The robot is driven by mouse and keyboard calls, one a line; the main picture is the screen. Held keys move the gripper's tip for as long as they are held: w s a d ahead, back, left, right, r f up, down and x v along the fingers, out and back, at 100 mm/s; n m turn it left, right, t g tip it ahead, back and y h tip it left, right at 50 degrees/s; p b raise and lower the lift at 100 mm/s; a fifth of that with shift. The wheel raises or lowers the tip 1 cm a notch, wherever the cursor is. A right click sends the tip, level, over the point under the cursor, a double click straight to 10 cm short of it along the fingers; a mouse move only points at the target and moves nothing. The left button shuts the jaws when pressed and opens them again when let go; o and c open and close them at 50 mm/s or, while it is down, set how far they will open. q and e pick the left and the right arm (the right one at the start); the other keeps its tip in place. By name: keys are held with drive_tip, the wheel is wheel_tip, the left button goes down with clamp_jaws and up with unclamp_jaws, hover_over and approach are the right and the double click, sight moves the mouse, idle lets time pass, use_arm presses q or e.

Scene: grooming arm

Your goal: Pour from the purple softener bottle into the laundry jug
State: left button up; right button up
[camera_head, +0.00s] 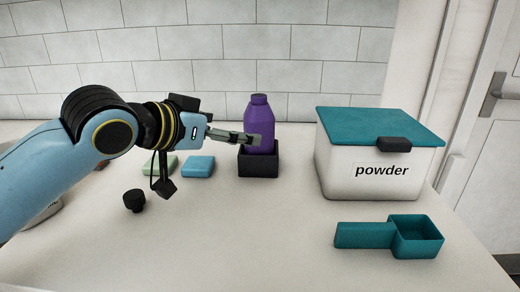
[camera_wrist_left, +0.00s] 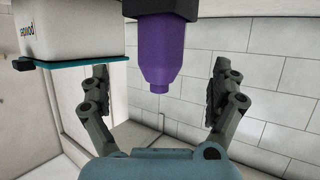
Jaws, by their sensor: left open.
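The purple softener bottle (camera_head: 260,118) stands upright in a dark square holder (camera_head: 258,166) on the counter. My left gripper (camera_head: 246,138) is open beside the bottle, and one finger crosses in front of it in the head view. The wrist view shows the scene inverted: the bottle (camera_wrist_left: 163,50) is between the open fingers (camera_wrist_left: 160,84), with a gap on both sides. A white rounded vessel (camera_head: 42,216) at the far left is mostly hidden behind my left arm; I cannot tell whether it is the laundry jug. My right gripper is not in view.
A white powder box (camera_head: 350,170) with a teal lid stands right of the bottle. A teal scoop (camera_head: 415,238) lies in front of it. A blue block (camera_head: 198,167), a green block (camera_head: 152,168) and a black knob-like piece (camera_head: 134,201) lie left. The front middle counter is clear.

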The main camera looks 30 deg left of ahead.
sight(259, 131)
use_arm(q)
drive_tip(key=b+x, duration=0.1)
drive_tip(key=x, duration=1)
drive_tip(key=shift+r, duration=0.15)
drive_tip(key=shift+c, duration=0.4)
drive_tip(key=shift+r, duration=0.1)
drive_tip(key=c, duration=1.5)
